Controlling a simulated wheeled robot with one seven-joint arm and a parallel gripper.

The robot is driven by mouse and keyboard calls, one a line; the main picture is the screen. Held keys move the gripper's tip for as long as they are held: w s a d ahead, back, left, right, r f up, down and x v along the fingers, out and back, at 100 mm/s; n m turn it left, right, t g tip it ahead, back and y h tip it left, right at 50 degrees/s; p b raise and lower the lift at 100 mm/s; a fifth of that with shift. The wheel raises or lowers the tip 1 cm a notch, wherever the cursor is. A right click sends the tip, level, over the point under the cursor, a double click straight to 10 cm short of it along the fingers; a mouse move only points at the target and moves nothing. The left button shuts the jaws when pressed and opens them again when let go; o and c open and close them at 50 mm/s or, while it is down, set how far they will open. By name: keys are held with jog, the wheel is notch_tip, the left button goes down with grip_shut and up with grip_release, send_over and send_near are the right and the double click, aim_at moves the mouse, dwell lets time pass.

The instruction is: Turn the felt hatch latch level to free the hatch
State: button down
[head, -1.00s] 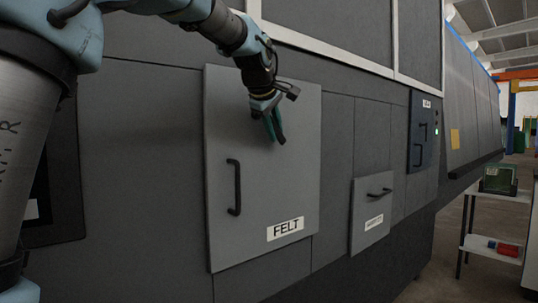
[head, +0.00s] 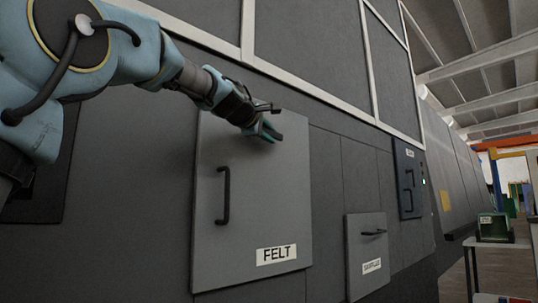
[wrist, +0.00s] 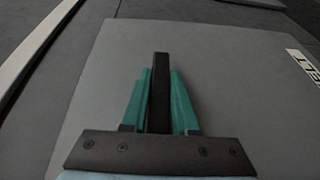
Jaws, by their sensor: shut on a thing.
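The grey felt hatch (head: 255,205) is a square panel labelled FELT with a black upright handle (head: 224,195) near its left side. It looks flush with the machine front. My gripper (head: 266,131) is at the hatch's upper right corner, angled down to the right. In the wrist view its green fingers (wrist: 160,85) are shut on both sides of the black bar of the latch (wrist: 160,62). The bar lies along the fingers and shows a little past their tips. It runs roughly along the hatch's top edge, but its exact angle is hard to judge. The head view hides the latch behind the gripper.
A smaller labelled hatch (head: 367,255) with its own handle is to the right and lower. A dark blue panel (head: 409,180) is farther right. A light rail (head: 300,82) crosses above. A table with a green box (head: 494,227) stands at the far right.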

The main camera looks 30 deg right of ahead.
jog(key=shift+r+t+h+b, duration=0.1)
jog(key=shift+t+h+b, duration=0.3)
jog(key=shift+b, duration=0.65)
jog(key=shift+r, duration=0.1)
jog(key=c, duration=0.7)
grip_release()
jog(key=b+v, duration=0.2)
jog(key=v, duration=0.8)
jog(key=shift+s+a, duration=0.15)
jog(key=shift+a, duration=0.25)
